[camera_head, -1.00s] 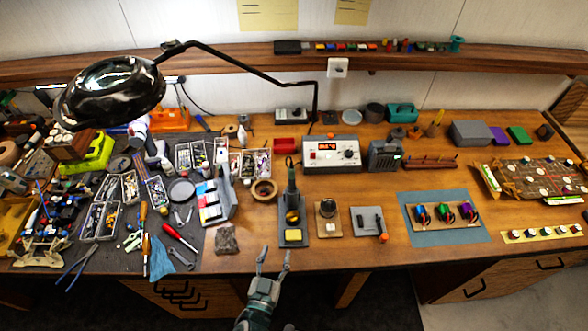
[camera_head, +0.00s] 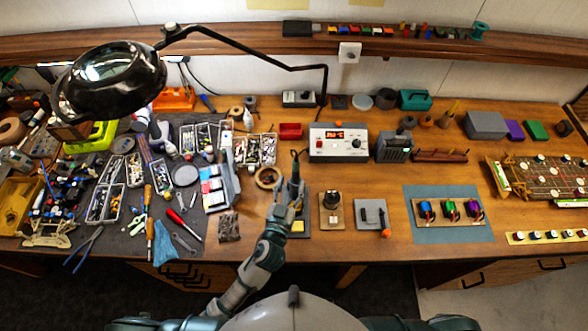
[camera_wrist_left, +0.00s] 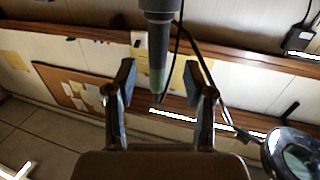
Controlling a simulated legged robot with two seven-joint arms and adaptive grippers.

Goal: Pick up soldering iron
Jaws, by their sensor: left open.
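The soldering iron (camera_head: 295,167) stands upright in its dark stand (camera_head: 301,237), which has a yellow sponge (camera_head: 298,226) at the front. My left gripper (camera_head: 291,193) is at the stand, in front of the iron and partly hiding it. In the left wrist view, the iron's grey handle (camera_wrist_left: 158,35) comes down from the top between the two spread fingers of the left gripper (camera_wrist_left: 160,88). There are visible gaps on both sides, and I see no contact. The left gripper is open and empty. My right gripper is not in view.
The soldering station (camera_head: 338,142) stands behind the iron, with its cable nearby. A tape roll (camera_head: 268,178) lies left of the stand, and a small wooden board (camera_head: 331,220) lies right. A magnifier lamp (camera_head: 115,75) overhangs the cluttered left side.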

